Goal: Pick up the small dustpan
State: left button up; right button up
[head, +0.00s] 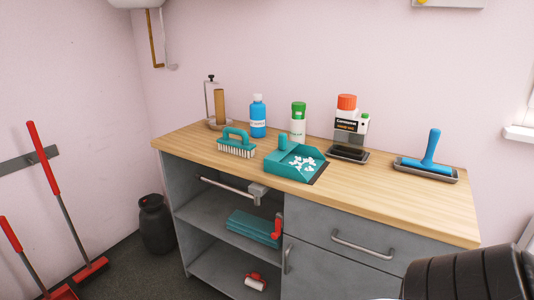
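The small dustpan (297,161) is teal, with a dark front lip. It lies on the wooden worktop near the front edge, left of the middle. Its short upright handle (283,143) is at its back left. Several white scraps (303,163) lie in its pan. Neither of my grippers is in view, and nothing holds the dustpan.
A teal brush (237,145) stands left of the dustpan. Behind are a blue bottle (258,118), a green-capped bottle (298,124) and an orange-capped container (346,122). A blue-handled tool (430,153) rests in a tray at right.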

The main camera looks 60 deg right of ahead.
aim_at(276, 162)
jog(key=i, duration=1.05)
jog(key=z, duration=2.55)
